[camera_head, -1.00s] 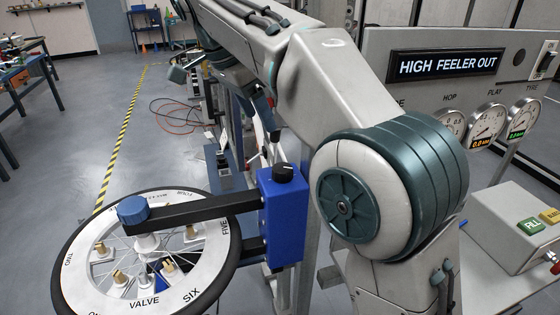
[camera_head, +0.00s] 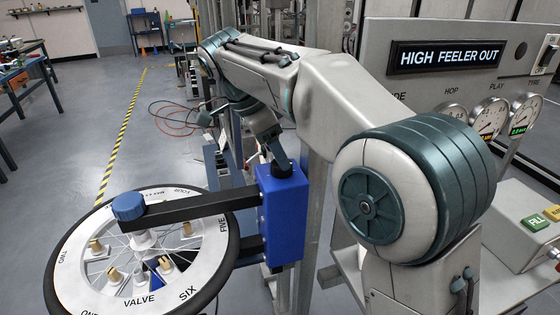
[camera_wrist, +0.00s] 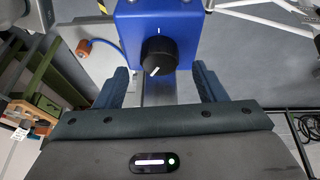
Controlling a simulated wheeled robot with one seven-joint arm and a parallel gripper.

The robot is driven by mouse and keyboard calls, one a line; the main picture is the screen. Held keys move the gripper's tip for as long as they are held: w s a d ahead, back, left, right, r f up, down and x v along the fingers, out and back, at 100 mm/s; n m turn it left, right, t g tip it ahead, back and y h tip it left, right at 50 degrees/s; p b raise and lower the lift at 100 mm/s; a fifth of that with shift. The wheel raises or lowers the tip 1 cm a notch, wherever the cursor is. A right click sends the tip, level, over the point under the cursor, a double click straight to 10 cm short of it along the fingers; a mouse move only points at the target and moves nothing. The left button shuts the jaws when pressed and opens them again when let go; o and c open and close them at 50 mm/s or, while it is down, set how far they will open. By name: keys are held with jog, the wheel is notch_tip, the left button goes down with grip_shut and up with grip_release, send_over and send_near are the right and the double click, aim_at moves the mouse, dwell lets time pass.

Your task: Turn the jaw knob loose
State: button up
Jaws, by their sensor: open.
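The black jaw knob (camera_wrist: 159,56) sits on a blue block (camera_wrist: 185,28) in the wrist view. Its white pointer line is turned to the lower left, away from the white mark on the block above it. My gripper (camera_wrist: 162,84) is open, with one teal finger on each side of the knob, and gaps show between them. In the head view the knob (camera_head: 282,169) is on top of the blue block (camera_head: 285,215), partly hidden by my gripper (camera_head: 276,155), which points down at it. I cannot tell whether the fingertips touch the block.
Black bars run left from the block over a spoked wheel (camera_head: 226,245), with a blue cap (camera_head: 129,207) at the upper bar's end. A panel reading HIGH FEELER OUT (camera_head: 445,58) with dials stands right. A button box (camera_head: 520,228) is at the lower right. Open floor lies left.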

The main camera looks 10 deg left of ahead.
jog(key=shift+x, duration=1.4)
jog(key=shift+c, duration=0.3)
jog(key=c, duration=0.9)
jog(key=shift+d, duration=0.15)
jog(key=shift+n+t+b, duration=0.4)
jog(key=shift+n+b, duration=0.1)
jog(key=shift+n, duration=0.5)
jog(key=shift+n+t+y+b, duration=0.5)
jog(key=shift+n+y+b, duration=0.15)
jog(key=shift+n, duration=1.25)
